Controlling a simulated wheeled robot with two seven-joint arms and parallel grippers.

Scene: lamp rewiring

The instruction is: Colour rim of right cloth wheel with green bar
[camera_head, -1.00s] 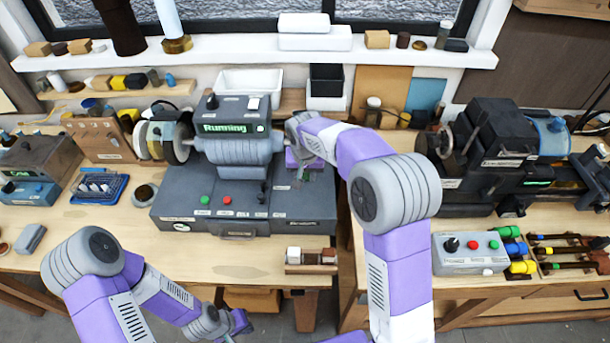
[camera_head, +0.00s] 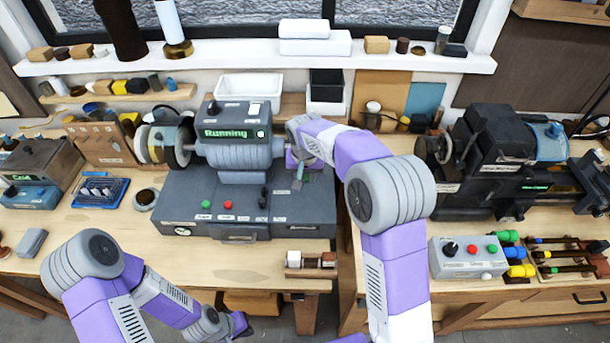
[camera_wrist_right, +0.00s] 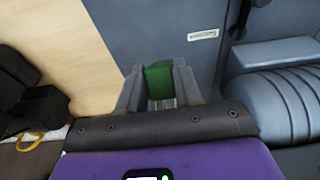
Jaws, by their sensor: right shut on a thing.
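The green bar (camera_wrist_right: 158,80) sits between the fingers of my right gripper in the right wrist view. My right gripper (camera_wrist_right: 158,92) is shut on it. In the head view this gripper (camera_head: 299,178) is at the right end of the grey polishing machine (camera_head: 240,152), above its base. The right cloth wheel cannot be made out; my right arm covers that end of the machine. Whether the bar touches the wheel cannot be told. My left gripper (camera_head: 238,326) is low at the table's front edge, away from the machine; its fingers are unclear.
The machine's display (camera_head: 226,133) reads "Running". Wheels (camera_head: 168,142) stand at its left end. A small block holder (camera_head: 311,262) lies in front of the base. A control box (camera_head: 468,257) and coloured-handled tools (camera_head: 565,252) are at right. The front left tabletop is mostly clear.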

